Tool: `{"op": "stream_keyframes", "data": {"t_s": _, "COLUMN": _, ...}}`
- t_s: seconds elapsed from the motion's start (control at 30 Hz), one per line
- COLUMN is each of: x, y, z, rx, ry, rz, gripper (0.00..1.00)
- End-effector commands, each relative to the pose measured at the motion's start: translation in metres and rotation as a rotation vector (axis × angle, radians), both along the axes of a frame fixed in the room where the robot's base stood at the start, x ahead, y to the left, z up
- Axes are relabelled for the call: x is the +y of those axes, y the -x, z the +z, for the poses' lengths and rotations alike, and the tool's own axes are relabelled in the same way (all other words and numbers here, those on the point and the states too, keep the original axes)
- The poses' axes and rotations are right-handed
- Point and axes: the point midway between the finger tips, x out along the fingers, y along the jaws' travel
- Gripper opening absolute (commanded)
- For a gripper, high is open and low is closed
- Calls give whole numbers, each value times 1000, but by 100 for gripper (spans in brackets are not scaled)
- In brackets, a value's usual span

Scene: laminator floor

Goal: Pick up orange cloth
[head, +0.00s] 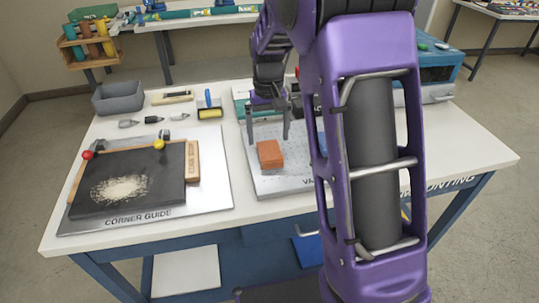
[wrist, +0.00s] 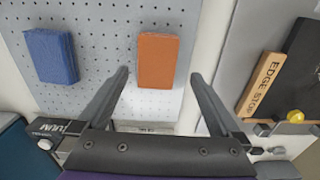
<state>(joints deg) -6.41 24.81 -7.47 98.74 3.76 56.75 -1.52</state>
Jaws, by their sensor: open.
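The orange cloth (head: 270,154) is a folded block lying on a perforated grey plate (head: 262,184) near the middle of the table. In the wrist view the orange cloth (wrist: 158,61) lies just beyond and between the fingertips. My gripper (head: 267,134) is open and empty, pointing down close behind the cloth in the head view. In the wrist view my gripper (wrist: 159,73) has its fingers spread wider than the cloth. No contact with the cloth shows.
A blue folded cloth (wrist: 52,56) lies on the same plate, left of the orange one in the wrist view. The corner guide board (head: 130,180) with a wooden edge stop (head: 192,162) is to the left.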

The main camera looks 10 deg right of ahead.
Motion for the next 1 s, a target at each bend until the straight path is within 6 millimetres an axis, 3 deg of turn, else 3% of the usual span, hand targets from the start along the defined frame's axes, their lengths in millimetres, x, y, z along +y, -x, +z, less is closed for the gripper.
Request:
{"op": "stream_keyframes", "data": {"t_s": 0.27, "x": -1, "y": -2, "z": -17, "rx": 1, "ry": 0, "rz": 0, "gripper": 100}}
{"op": "stream_keyframes", "data": {"t_s": 0.53, "x": -5, "y": -5, "z": -56, "rx": 2, "ry": 1, "rz": 0, "gripper": 100}}
{"op": "stream_keyframes", "data": {"t_s": 0.8, "x": -5, "y": -6, "z": -60, "rx": -1, "ry": 1, "rz": 0, "gripper": 100}}
{"op": "stream_keyframes", "data": {"t_s": 1.0, "x": -5, "y": -6, "z": -60, "rx": -1, "ry": 1, "rz": 0, "gripper": 64}}
